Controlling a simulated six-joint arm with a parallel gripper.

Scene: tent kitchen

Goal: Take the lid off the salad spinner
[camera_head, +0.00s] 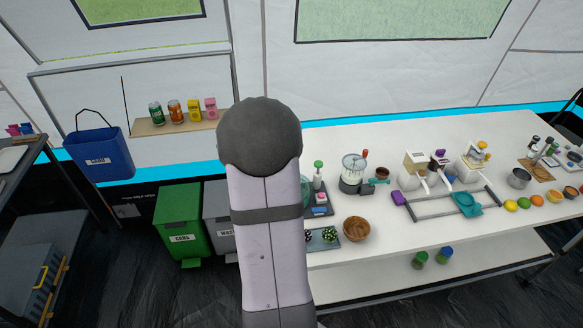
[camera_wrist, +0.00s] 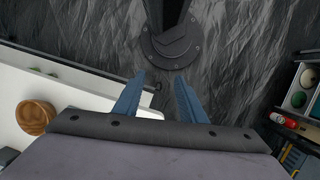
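My gripper (camera_wrist: 160,82) shows in the wrist view as two blue fingers spread apart, with nothing between them and dark floor beyond. In the head view my arm stands upright and hides the gripper. I cannot clearly pick out the salad spinner. A translucent teal, rounded vessel (camera_head: 307,190) on the white table is mostly hidden behind my arm and may be it; its lid cannot be made out. A clear bowl with a dark base (camera_head: 353,172) stands to its right. My gripper is away from both.
The white table (camera_head: 375,262) also bears a wooden bowl (camera_head: 357,228), a tray with dark green items (camera_head: 323,239), white machines and fruit. The wooden bowl also shows in the wrist view (camera_wrist: 35,117). Green (camera_head: 179,222) and grey bins stand left of my arm.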

